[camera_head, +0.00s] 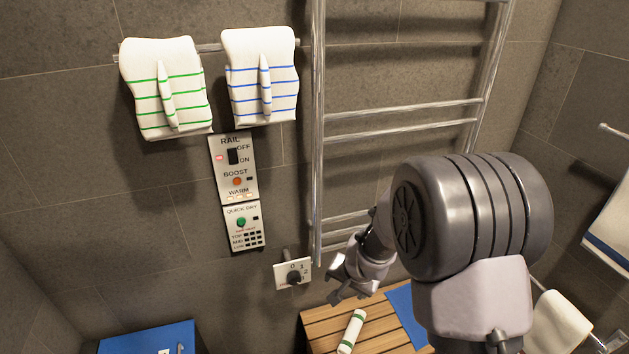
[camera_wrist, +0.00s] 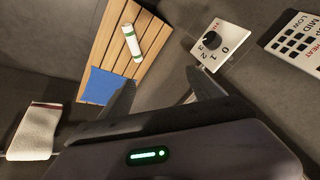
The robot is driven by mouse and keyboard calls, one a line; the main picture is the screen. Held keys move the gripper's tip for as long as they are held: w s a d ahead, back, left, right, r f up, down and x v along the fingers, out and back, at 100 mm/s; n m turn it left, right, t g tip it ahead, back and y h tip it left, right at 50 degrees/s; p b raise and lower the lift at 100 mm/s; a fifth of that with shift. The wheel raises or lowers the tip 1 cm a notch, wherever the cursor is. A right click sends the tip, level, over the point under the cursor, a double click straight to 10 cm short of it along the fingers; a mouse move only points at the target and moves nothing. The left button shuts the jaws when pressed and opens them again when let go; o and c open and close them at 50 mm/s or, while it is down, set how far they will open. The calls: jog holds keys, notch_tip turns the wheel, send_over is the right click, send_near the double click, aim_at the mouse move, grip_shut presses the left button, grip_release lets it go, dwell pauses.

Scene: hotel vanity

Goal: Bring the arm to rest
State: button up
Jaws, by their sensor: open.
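My gripper (camera_head: 345,281) hangs in front of the wall, just right of the dial plate and above the wooden bench. It is open and holds nothing. In the wrist view my gripper (camera_wrist: 162,92) shows two dark fingers spread apart, with bare wall and floor between them. My arm rises from the lower right and bends at a large grey joint. The joint hides part of the towel rail and the bench's right side.
The slatted bench (camera_head: 320,325) bears a rolled green-striped towel (camera_head: 352,331) and a blue mat (camera_head: 406,312). The dial (camera_head: 293,277), switch panel (camera_head: 233,168) and metal ladder rail (camera_head: 317,130) are close by. Two towels (camera_head: 166,88) (camera_head: 261,77) hang upper left. A blue box (camera_head: 148,338) stands lower left.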

jog(key=s+a+f+b+v, duration=0.1)
jog(key=s+v, duration=0.1)
jog(key=v, duration=1.5)
jog(key=s+d+r, duration=0.1)
jog(key=s+r, duration=0.2)
jog(key=s, duration=0.6)
jog(key=s+d+r+n+y+b, duration=0.1)
jog(key=s+r, duration=0.3)
jog(key=s, duration=0.6)
jog(key=shift+s+t, duration=0.15)
jog(key=shift+t, duration=0.25)
